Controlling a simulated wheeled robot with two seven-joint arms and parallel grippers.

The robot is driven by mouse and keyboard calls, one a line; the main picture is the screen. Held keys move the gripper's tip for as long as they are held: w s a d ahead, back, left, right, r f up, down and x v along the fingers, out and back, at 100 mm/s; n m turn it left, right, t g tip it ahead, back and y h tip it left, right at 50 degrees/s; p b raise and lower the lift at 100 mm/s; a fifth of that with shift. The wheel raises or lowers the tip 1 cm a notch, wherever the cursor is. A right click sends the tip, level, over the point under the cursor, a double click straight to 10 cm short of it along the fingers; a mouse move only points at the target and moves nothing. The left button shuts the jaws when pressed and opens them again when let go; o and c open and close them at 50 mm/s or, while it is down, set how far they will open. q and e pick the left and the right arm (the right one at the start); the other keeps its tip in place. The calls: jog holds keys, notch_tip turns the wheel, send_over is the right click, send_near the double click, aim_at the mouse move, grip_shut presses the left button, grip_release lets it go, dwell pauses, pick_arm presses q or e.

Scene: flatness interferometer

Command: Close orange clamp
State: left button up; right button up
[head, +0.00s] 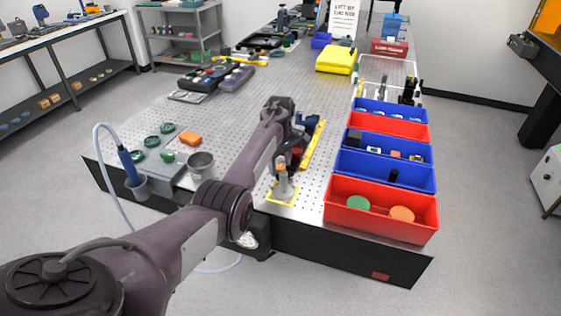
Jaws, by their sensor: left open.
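A small orange part (280,161), which looks like the orange clamp, sits at the top of a pale post (283,183). The post stands in a yellow-outlined square near the table's front edge. My left arm reaches in from the lower left and passes just left of the post. My left gripper (300,137) is beyond the post, among dark blue and red parts, and is open. Its fingertips are small and partly hidden, so I cannot tell whether they touch anything. The clamp's lever is too small to make out. My right gripper is out of view.
Red and blue bins (380,221) line the table's right side. A yellow bar (313,146) lies beside the gripper.

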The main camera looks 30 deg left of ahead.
pick_arm(q)
jog(key=shift+s, duration=0.1)
jog(key=c, duration=1)
jog(key=shift+o, duration=0.2)
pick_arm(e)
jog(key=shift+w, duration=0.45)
